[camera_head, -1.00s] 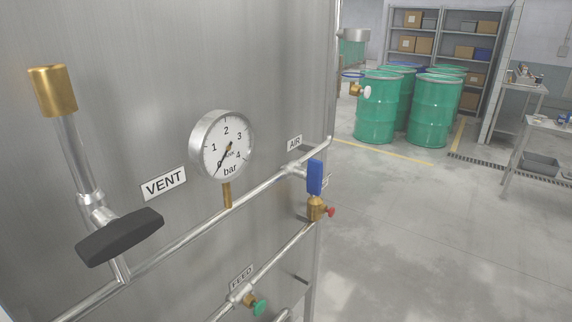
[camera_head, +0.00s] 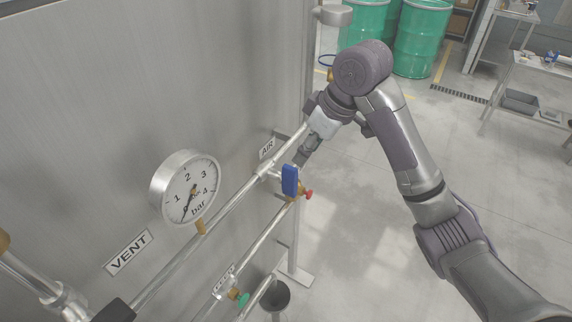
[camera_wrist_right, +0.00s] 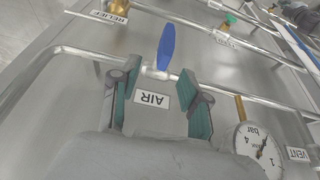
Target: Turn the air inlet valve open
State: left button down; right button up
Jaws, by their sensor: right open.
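The air inlet valve has a blue lever handle (camera_head: 290,180) on the pipe beside the AIR label (camera_head: 267,148). In the head view the handle stands roughly upright. My right gripper (camera_head: 306,153) is just behind the handle, partly hidden, at the end of my arm. In the right wrist view the blue handle (camera_wrist_right: 167,46) lies just beyond the open fingertips of my right gripper (camera_wrist_right: 160,68), roughly centred between them. The fingers are apart, with nothing held. I cannot tell whether they touch the valve.
A pressure gauge (camera_head: 187,191) and a VENT label (camera_head: 129,252) are to the left. A brass fitting with a red knob (camera_head: 309,194) sits below the handle. A green knob (camera_head: 243,299) is on the FEED line. Green drums (camera_head: 422,40) stand behind on open floor.

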aim_at(295, 173)
jog(key=shift+s+a+f, duration=0.1)
jog(key=shift+a+f, duration=0.1)
jog(key=shift+f, duration=0.45)
jog(key=shift+a+f, duration=0.2)
jog(key=shift+f, duration=0.4)
jog(key=f, duration=0.1)
jog(key=a+f, duration=0.1)
jog(key=f, duration=0.1)
jog(key=shift+a+f, duration=0.35)
jog(key=x, duration=0.3)
jog(key=shift+w+f+b, duration=0.25)
jog(key=shift+w+b, duration=0.05)
jog(key=shift+p+x, duration=0.45)
jog(key=shift+x, duration=0.5)
jog(key=shift+w+f, duration=0.1)
jog(key=shift+f, duration=0.2)
pick_arm(q)
jog(key=shift+d+r, duration=0.1)
jog(key=shift+r, duration=0.2)
jog(key=shift+s, duration=0.2)
pick_arm(e)
jog(key=shift+f, duration=0.1)
pick_arm(q)
jog(key=shift+s+f, duration=0.1)
jog(key=shift+s, duration=0.05)
pick_arm(e)
jog(key=shift+w, duration=0.1)
grip_shut()
